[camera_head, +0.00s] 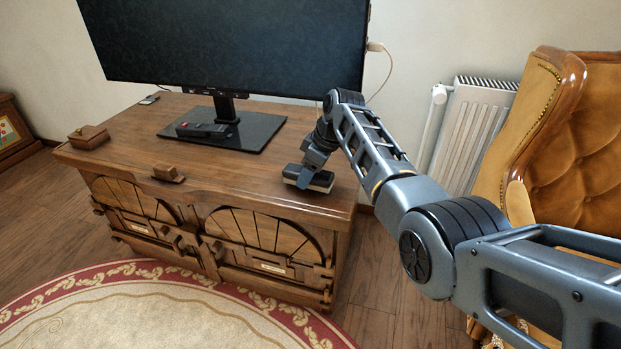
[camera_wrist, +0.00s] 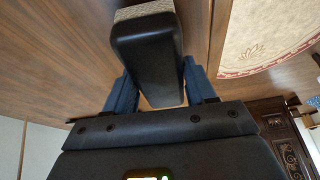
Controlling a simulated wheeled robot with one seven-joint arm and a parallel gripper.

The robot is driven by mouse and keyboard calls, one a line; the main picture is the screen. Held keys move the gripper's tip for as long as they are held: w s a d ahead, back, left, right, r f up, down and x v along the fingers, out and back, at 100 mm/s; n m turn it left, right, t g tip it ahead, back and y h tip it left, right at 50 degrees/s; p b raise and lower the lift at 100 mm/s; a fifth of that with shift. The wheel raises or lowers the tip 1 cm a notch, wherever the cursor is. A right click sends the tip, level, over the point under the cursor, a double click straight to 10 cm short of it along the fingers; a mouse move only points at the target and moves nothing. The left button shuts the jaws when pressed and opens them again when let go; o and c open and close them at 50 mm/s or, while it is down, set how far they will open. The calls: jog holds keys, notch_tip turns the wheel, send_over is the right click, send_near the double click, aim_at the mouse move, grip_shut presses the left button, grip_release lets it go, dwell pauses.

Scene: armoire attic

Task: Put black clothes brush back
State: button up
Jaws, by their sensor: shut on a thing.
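The black clothes brush (camera_wrist: 146,58) is between the two blue fingers of my gripper (camera_wrist: 158,90) in the wrist view, with its pale bristle side partly showing at the top. In the head view my gripper (camera_head: 308,182) is at the right end of the wooden chest top, shut on the brush (camera_head: 322,183), whose dark back and light bristle edge show. The brush is at or just above the chest top (camera_head: 240,180); I cannot tell whether it touches. Part of the brush is hidden by the gripper.
A television (camera_head: 230,45) on a dark glass base (camera_head: 255,130) stands on the chest, with a remote (camera_head: 201,130) on the base. A leather armchair (camera_head: 570,150) and radiator (camera_head: 470,130) are at right.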

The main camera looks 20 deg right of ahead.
jog(key=shift+f, duration=0.55)
jog(key=shift+f, duration=0.3)
jog(key=o, duration=1.1)
jog(key=shift+s+p+v, duration=0.15)
jog(key=shift+p+v, duration=0.45)
jog(key=shift+v, duration=1.4)
jog(key=shift+s+p+v, duration=0.15)
jog(key=shift+p+v, duration=0.45)
jog(key=shift+v, duration=1.4)
jog(key=shift+d+f, duration=0.15)
jog(key=shift+d, duration=0.05)
